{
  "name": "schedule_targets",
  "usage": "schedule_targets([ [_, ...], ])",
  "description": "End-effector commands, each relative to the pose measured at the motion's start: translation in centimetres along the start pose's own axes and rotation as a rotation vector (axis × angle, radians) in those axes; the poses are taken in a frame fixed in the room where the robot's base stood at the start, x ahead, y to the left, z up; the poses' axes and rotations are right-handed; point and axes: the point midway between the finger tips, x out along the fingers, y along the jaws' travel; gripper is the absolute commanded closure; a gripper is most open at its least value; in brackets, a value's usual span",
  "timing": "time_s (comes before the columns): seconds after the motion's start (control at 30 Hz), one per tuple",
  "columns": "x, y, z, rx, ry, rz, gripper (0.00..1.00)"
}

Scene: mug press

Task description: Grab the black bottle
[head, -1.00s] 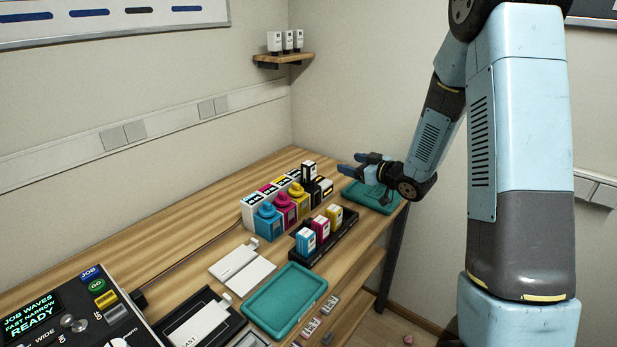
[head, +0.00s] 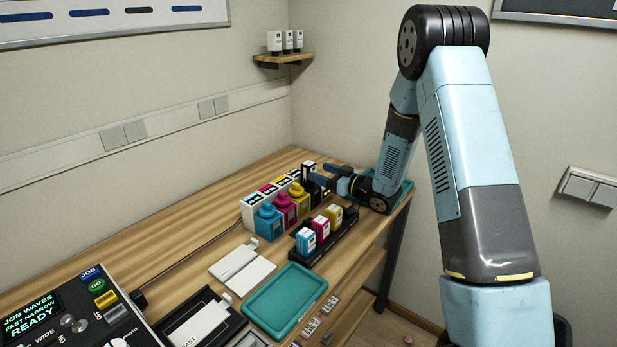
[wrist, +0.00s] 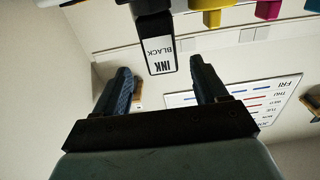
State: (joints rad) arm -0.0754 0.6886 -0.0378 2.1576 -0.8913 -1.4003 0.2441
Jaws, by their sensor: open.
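The black bottle (head: 309,167) has a white label and stands on top of the black tank at the right end of the tank row. In the wrist view its label reads INK BLACK, upside down in the picture, and the bottle (wrist: 158,45) lines up with the gap between my fingertips. My gripper (head: 323,174) is open and empty, reaching in from the right at the bottle's height. In the wrist view the two fingers (wrist: 160,68) point toward the bottle, with its near end at their tips. Contact cannot be told.
Cyan (head: 267,220), magenta (head: 285,208) and yellow (head: 299,196) tanks stand left of the black one. A black rack (head: 318,255) with small coloured bottles stands in front. A teal tray (head: 286,300) lies nearer. White boxes stand behind the tanks.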

Motion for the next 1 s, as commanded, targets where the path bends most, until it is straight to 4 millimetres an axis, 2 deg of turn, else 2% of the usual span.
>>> schedule_targets([
  [0.33, 1.9, -0.1, 0.2, 0.0, 0.001, -0.001, 0.28],
  [0.63, 5.6, -0.3, 0.6, -0.001, 0.001, -0.002, 0.28],
  [0.9, 6.0, -0.2, 0.5, 0.0, 0.001, 0.0, 0.28],
  [1.0, 6.0, -0.2, 0.5, 0.0, 0.001, 0.0, 0.36],
])
